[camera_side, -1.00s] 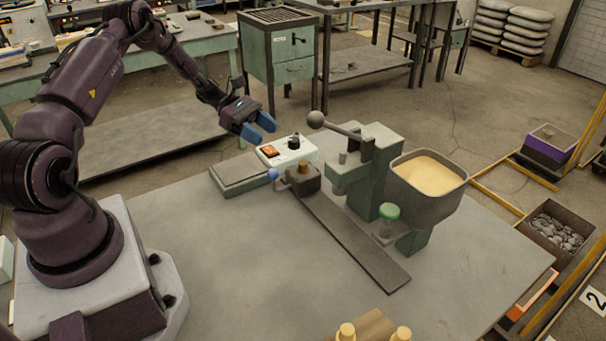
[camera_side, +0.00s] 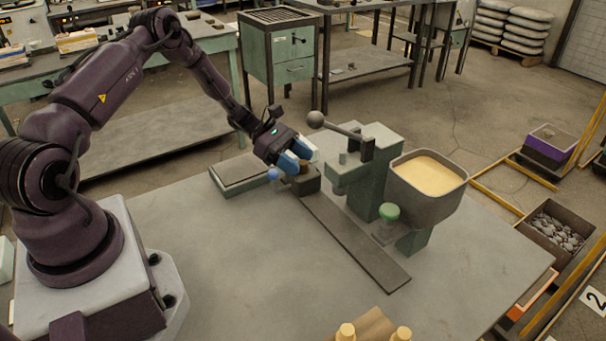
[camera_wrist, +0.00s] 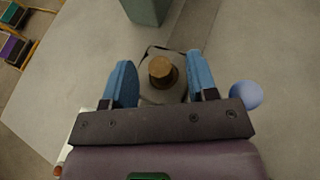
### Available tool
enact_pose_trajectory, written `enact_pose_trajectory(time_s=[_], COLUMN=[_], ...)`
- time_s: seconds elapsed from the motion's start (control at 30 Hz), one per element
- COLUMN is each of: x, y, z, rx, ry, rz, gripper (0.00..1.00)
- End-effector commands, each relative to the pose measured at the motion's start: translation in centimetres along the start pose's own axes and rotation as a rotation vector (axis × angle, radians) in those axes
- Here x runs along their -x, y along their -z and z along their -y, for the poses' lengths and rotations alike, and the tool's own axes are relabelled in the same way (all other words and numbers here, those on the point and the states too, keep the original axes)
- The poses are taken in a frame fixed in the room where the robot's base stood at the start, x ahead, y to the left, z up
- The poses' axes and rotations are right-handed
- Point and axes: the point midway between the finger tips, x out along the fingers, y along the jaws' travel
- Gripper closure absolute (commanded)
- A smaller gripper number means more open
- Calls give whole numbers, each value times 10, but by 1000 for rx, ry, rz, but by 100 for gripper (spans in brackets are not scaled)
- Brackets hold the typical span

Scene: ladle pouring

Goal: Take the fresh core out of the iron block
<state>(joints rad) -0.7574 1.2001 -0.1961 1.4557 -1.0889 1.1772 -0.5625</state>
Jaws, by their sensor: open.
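The fresh core is a brown cylinder (camera_wrist: 161,68) standing upright in the top of the dark iron block (camera_wrist: 150,90). In the side view the iron block (camera_side: 308,184) sits at the far end of a flat dark rail, and the core is mostly hidden behind my fingers. My gripper (camera_side: 301,156) is open, with its blue fingers just above the block. In the wrist view my gripper (camera_wrist: 160,82) has one finger on each side of the core, apart from it.
A blue ball knob (camera_side: 273,174) sits beside the block. The green press (camera_side: 368,165) with its lever and sand hopper (camera_side: 429,185) stands to the right. A flat plate (camera_side: 240,172) lies left of the block.

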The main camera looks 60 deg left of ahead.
Motion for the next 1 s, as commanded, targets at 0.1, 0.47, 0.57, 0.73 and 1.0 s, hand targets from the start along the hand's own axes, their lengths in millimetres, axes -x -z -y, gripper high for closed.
enact_pose_trajectory(time_s=[0.1, 0.47, 0.57, 0.73, 1.0], x=[0, 1, 1, 7, 28], y=[0, 0, -1, -15, -66], z=[0, 0, 0, -1, -1], rx=[0, 0, 0, -2, -4], ry=[0, 0, 0, -1, -1], rz=[0, 0, 0, 0, -1], gripper=[52, 100, 100, 100, 100])
